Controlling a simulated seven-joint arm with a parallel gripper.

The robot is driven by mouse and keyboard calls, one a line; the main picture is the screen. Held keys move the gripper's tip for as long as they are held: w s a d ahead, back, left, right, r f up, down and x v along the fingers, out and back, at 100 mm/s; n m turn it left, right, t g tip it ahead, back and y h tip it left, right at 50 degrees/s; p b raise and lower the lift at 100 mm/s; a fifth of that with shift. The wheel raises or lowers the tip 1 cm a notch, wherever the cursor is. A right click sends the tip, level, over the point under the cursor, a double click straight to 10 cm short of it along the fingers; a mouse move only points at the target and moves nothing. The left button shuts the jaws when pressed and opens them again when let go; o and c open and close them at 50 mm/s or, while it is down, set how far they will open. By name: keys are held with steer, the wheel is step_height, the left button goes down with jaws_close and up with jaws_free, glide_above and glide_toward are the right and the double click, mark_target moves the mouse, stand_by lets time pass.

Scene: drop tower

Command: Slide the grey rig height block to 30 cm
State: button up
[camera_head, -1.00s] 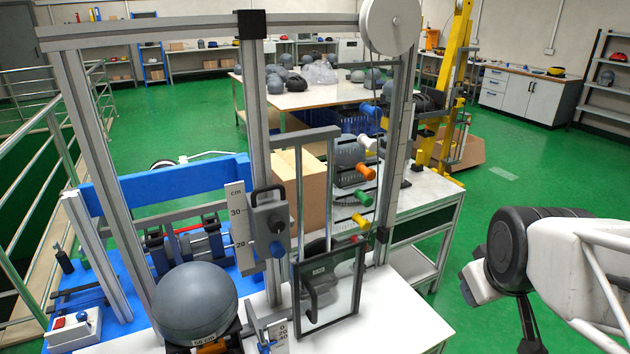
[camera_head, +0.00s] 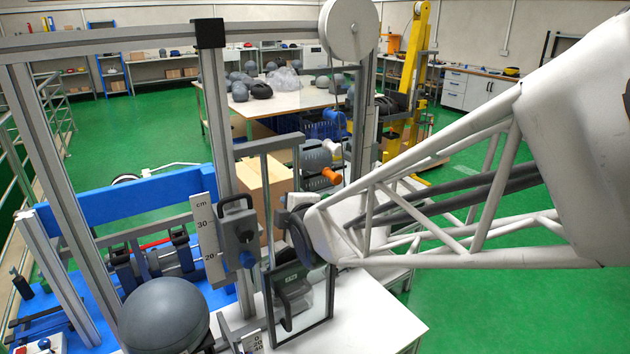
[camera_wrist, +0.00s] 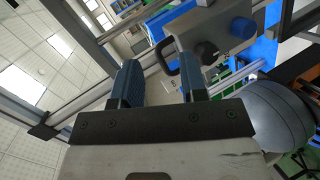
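In the wrist view the block (camera_wrist: 215,38) is close ahead, right of centre. My gripper (camera_wrist: 158,72) is open, its two blue fingers apart. The block's dark handle (camera_wrist: 165,54) shows in the gap between the fingertips; no contact is evident. In the head view my fingers cannot be made out clearly.
A clear-panelled door (camera_head: 325,305) with a dark handle stands below and right of the block. A grey ball (camera_head: 164,316) is at the lower left, also in the wrist view (camera_wrist: 272,112). Metal uprights and a top beam (camera_head: 110,40) frame the rig.

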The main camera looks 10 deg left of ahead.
mark_target(236, 199)
steer(key=s+a+n+y, duration=0.1)
steer(key=a+n, duration=0.3)
steer(key=a, duration=0.4)
steer(key=shift+s+a+y, duration=0.2)
steer(key=shift+a+y, duration=0.1)
steer(key=shift+y, duration=0.6)
steer(key=shift+w+a+r, duration=0.1)
steer(key=shift+x, duration=3.7)
steer(key=shift+c, duration=0.3)
jaws_close()
